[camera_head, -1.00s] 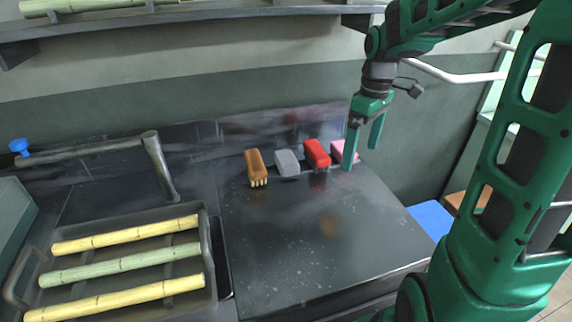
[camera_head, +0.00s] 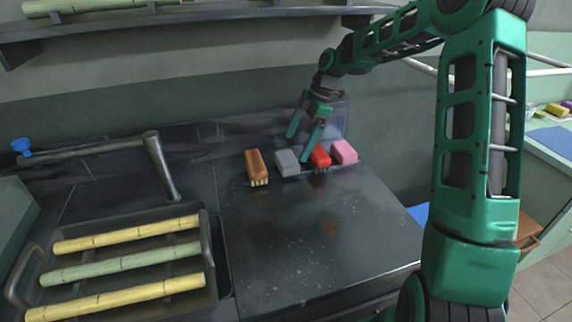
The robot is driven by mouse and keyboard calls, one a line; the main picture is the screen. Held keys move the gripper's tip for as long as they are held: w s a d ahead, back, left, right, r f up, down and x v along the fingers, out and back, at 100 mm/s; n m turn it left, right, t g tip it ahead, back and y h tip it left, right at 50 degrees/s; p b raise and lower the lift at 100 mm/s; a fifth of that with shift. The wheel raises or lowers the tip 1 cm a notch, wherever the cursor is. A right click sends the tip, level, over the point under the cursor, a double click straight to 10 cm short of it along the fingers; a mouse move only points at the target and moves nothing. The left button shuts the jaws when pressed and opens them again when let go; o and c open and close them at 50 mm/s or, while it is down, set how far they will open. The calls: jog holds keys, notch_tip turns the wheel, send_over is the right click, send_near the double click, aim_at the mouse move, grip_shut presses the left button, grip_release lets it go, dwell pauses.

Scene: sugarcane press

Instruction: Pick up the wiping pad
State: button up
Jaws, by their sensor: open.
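Two plain blocks without bristles stand on the dark counter (camera_head: 318,245): a grey block (camera_head: 286,166) and a pink block (camera_head: 345,152). I cannot tell for sure which one is the wiping pad. A red brush (camera_head: 320,157) stands between them, and a brown brush (camera_head: 255,166) stands left of the grey block. My gripper (camera_head: 298,150) is open and empty, with its fingers pointing down above and behind the grey block and the red brush. Its right finger partly overlaps the red brush in the picture. I cannot tell whether it touches it.
A dark tray (camera_head: 214,262) with yellow and green cane pieces is at the lower left. A metal lever (camera_head: 160,165) with a blue knob (camera_head: 20,145) is behind it. A shelf (camera_head: 200,22) runs above. The counter's front is clear.

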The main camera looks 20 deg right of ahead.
aim_at(287, 157)
jog(key=x, duration=0.2)
jog(key=shift+a+f, duration=0.2)
jog(key=x, duration=0.4)
jog(key=shift+w+a+r, duration=0.1)
jog(key=shift+a+r, duration=0.1)
jog(key=shift+a, duration=0.15)
jog(key=shift+a+f, duration=0.25)
jog(key=shift+f, duration=0.35)
jog(key=shift+c, duration=0.3)
jog(key=c, duration=1.2)
jog(key=shift+o, duration=0.2)
